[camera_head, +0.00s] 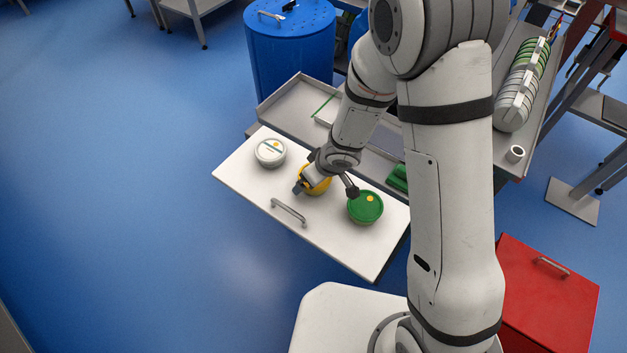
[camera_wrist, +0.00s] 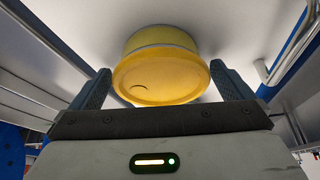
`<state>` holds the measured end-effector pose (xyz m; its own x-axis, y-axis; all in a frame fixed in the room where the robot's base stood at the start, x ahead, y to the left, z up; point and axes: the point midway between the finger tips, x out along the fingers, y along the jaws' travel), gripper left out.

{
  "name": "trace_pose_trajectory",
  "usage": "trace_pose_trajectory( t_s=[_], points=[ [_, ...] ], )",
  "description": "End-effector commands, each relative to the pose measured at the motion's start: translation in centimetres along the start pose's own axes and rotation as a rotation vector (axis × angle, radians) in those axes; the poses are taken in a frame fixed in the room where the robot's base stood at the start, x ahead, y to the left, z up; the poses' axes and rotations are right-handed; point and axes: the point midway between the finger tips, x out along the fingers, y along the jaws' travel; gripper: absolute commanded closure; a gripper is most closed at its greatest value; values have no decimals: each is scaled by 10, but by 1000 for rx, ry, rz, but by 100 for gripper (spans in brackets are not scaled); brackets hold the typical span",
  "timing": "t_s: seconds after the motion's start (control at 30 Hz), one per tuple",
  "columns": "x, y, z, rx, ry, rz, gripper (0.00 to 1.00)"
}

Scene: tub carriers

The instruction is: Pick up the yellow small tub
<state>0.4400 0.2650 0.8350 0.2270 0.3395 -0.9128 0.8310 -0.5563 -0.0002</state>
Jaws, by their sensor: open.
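The yellow small tub (camera_head: 318,187) stands on a white panel in the head view, partly hidden by my gripper (camera_head: 325,188). In the wrist view the yellow tub (camera_wrist: 160,75) fills the upper middle, its round lid facing the camera. The fingers of my gripper (camera_wrist: 160,72) are open, one on each side of the tub. They look apart from it, though the left finger is close to its edge.
A white tub (camera_head: 270,152) stands left of the yellow one, and a green tub (camera_head: 365,208) stands close on the right. The white panel (camera_head: 345,248) has a metal handle (camera_head: 289,212) in front. A blue drum (camera_head: 290,45) is behind and a red box (camera_head: 545,300) at right.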

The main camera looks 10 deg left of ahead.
Motion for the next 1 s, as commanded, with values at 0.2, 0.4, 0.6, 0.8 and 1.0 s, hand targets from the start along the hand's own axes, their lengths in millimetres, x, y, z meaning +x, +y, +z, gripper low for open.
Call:
trace_pose_trajectory(
  t_s=[0.2, 0.4, 0.6, 0.8, 1.0],
  points=[
    [-1, 0, 0, 0, 0, 0, 11],
    [-1, 0, 0, 0, 0, 0, 27],
    [-1, 0, 0, -1, 0, 0, 43],
    [-1, -1, -1, -1, 1, 0, 48],
    [-10, -1, -5, -1, 1, 0, 48]
  ],
)
